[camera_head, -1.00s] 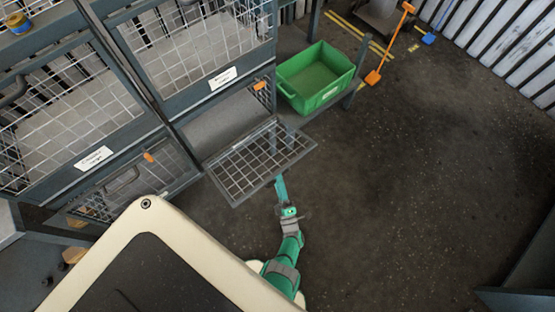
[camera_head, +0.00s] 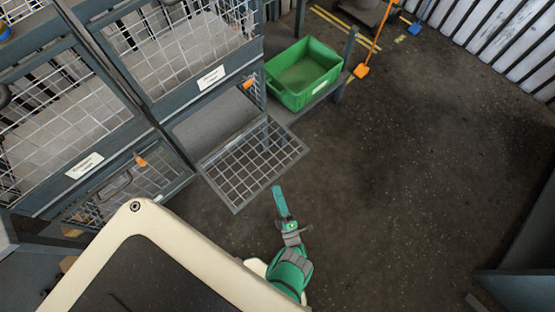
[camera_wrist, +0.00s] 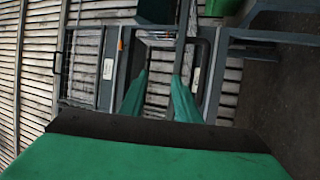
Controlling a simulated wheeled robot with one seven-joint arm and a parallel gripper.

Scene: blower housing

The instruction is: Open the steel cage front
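The steel cage front (camera_head: 240,182) is a mesh panel in a grey frame. It is swung down and out from the lower opening of the right-hand cage column, leaving the compartment (camera_head: 212,122) open. An orange latch tab (camera_head: 249,84) sits at the right of that opening. My gripper (camera_head: 277,188) has teal fingers and is just in front of the panel's outer edge, seemingly apart from it. In the wrist view, my gripper (camera_wrist: 160,80) has its two fingers spread with nothing held between them. Dark frames lie beyond them; I cannot tell which is the cage front.
A green bin (camera_head: 303,75) stands on a low shelf right of the cages. A neighbouring closed mesh front (camera_head: 130,190) is at the left. An orange-handled tool (camera_head: 362,70) stands behind. The dark floor (camera_head: 400,180) to the right is clear.

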